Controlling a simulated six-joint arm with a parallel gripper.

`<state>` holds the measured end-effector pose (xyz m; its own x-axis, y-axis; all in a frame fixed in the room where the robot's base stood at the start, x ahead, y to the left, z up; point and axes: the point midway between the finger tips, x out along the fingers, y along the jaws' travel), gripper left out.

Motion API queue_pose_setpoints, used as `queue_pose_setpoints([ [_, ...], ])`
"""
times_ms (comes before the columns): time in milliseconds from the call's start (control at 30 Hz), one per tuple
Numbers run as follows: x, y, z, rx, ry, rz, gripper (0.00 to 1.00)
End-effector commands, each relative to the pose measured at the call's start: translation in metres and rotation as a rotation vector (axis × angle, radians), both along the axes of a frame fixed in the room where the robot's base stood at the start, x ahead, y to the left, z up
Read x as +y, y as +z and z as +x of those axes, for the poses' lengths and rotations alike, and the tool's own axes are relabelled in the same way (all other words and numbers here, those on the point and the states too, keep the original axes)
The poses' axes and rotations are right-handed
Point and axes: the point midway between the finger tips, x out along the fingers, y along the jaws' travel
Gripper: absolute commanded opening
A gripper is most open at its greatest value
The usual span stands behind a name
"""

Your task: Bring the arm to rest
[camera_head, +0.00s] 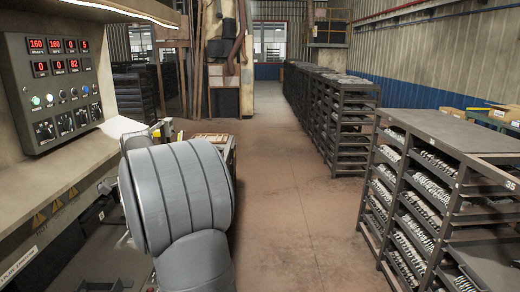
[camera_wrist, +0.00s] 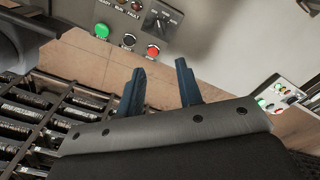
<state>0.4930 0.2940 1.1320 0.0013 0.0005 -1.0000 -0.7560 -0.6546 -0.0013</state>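My gripper (camera_wrist: 160,88) shows in the wrist view as two dark blue fingers, set well apart with nothing between them. Beyond the fingers are a strip of tan floor and a grey machine face with buttons. In the head view my grey arm (camera_head: 180,195) fills the lower left and hides what lies behind it. The gripper itself cannot be made out in the head view.
A control panel (camera_head: 55,90) with red displays and knobs stands at the left. A rack (camera_head: 445,135) of brake shoes stands at the right, with more racks (camera_head: 335,110) behind it. The floor (camera_head: 290,215) between is clear. Green (camera_wrist: 102,30) and red (camera_wrist: 153,51) buttons lie beyond the fingers.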

Motion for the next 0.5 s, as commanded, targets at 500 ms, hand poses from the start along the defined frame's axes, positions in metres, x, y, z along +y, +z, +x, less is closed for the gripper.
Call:
queue_pose_setpoints([
  [500, 0.000, -0.110, -0.001, 0.005, 0.000, -0.003, 0.33],
])
